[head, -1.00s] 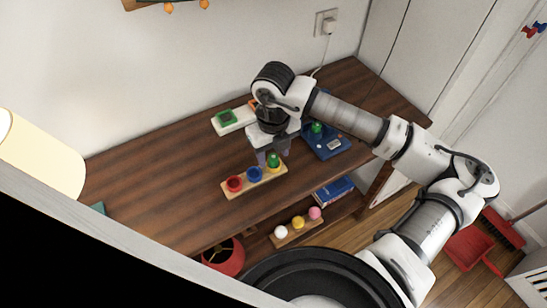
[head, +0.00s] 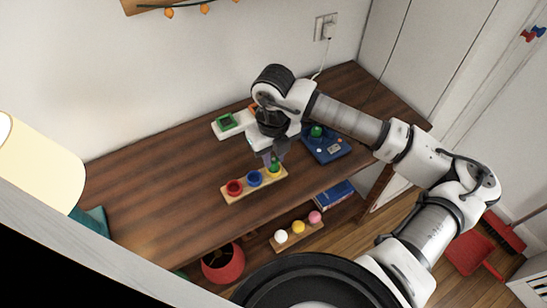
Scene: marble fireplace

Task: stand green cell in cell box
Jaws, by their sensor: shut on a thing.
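A small green piece (head: 276,167), which looks like the green cell, stands at the yellow cup on the right end of a wooden strip (head: 229,197). My gripper (head: 273,160) reaches down over this end and is shut on the green piece; the fingers partly hide it. I cannot tell whether its bottom still sits in the cup. Right of and behind my gripper lies a blue box (head: 325,152) with a pale panel and a green round top (head: 316,131); it may be the cell box, but I cannot tell for sure.
The strip also carries a red cup (head: 235,187) and a blue cup (head: 255,178). A white block (head: 225,126) with a green square sits behind. The left of the dark wooden top (head: 150,190) is clear. A lower shelf holds a strip (head: 299,238) with coloured balls.

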